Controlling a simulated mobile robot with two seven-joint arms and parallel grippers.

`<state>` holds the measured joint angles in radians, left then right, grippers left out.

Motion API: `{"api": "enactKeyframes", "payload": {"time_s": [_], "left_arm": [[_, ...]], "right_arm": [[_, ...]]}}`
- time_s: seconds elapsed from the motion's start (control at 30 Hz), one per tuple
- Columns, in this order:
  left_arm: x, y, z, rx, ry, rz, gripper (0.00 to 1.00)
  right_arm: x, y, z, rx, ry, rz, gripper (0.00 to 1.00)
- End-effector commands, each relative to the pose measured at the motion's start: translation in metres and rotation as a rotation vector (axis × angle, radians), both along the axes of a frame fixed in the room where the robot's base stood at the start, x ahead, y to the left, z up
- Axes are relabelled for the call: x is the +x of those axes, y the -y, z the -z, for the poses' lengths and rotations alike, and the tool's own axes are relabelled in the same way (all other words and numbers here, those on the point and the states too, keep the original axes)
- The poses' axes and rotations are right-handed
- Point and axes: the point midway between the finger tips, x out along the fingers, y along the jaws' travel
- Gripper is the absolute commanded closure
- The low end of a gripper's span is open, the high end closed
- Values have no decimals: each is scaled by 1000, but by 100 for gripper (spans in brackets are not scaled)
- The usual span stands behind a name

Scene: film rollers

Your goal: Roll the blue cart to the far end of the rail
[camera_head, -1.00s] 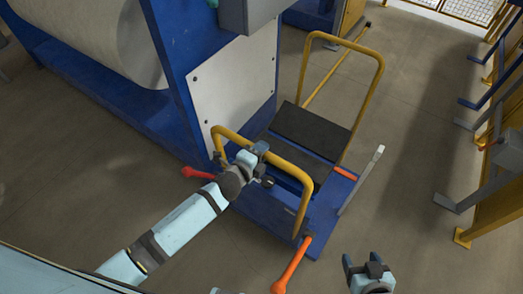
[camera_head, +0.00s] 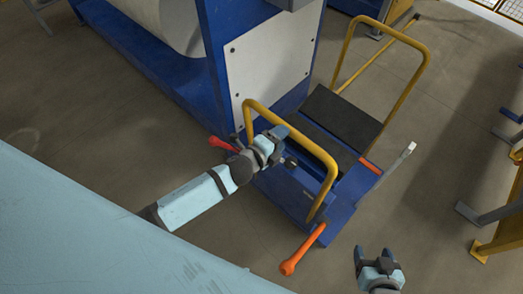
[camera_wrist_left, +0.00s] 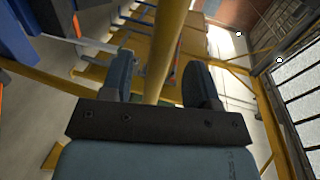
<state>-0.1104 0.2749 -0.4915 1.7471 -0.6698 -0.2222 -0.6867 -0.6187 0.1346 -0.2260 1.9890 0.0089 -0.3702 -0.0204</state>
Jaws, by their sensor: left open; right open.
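The blue cart (camera_head: 338,222) stands beside a tall blue machine, with dark padded blocks on its deck and a yellow hoop handle at each end. My left gripper (camera_head: 284,146) is at the near yellow handle (camera_head: 318,152). In the left wrist view, the yellow bar (camera_wrist_left: 168,45) passes between the open fingers of the left gripper (camera_wrist_left: 163,70); whether they touch it I cannot tell. My right gripper (camera_head: 373,254) is open and empty, right of the cart's near end. I cannot make out the rail under the cart.
The blue machine (camera_head: 215,50) with its white panel (camera_head: 270,65) stands close along the cart's left. An orange lever (camera_head: 303,250) sticks out at the near end, and a red one (camera_head: 222,143) at the left. Yellow and grey posts (camera_head: 495,215) stand right; floor between is bare.

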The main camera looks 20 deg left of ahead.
Motion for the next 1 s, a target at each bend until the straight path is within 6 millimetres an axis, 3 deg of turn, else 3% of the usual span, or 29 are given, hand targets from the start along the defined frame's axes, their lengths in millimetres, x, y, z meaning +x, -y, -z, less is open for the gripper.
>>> {"api": "enactKeyframes", "payload": {"time_s": [0.2, 0.4, 0.6, 1.0], "left_arm": [[-49, -18, -8, 0, -1, 1, 45], [-79, -29, -14, 0, -1, 0, 45], [-90, -33, -19, 1, 1, 0, 45], [-90, -33, -19, 0, 1, 0, 45]], "right_arm": [[-1, -2, 10, 3, -4, -4, 31], [0, -4, 13, 4, -4, -8, 31], [0, -4, 13, 6, -1, -9, 31], [1, -3, 12, 5, 2, -8, 31]]}}
